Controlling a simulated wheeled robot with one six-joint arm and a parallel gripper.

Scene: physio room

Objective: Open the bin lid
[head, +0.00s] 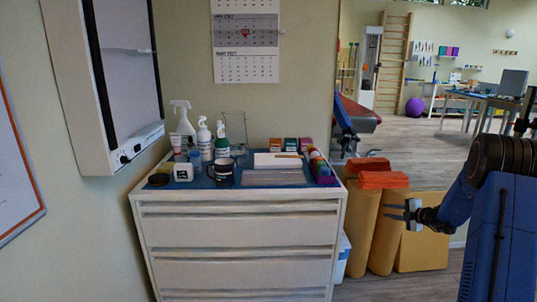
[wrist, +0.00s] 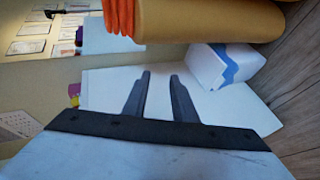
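I cannot clearly make out a bin or its lid in either view. A white box-like object with blue marks (head: 342,258) stands on the floor at the right side of the drawer cabinet, partly hidden by it. What seems to be the same object, with a blue wavy band, shows in the wrist view (wrist: 225,66), beyond my fingers and to their right. I cannot tell whether it has a lid. My gripper (head: 389,211) is at the right of the head view, in front of the yellow rolls. Its fingers (wrist: 161,76) are apart with nothing between them.
The white drawer cabinet (head: 238,225) carries bottles, a dark mug (head: 222,172) and small boxes. Yellow rolls (head: 386,235) with orange folded bands (head: 384,180) stand right of it. A wall cabinet (head: 105,85) hangs at left. Open floor (head: 420,135) lies behind.

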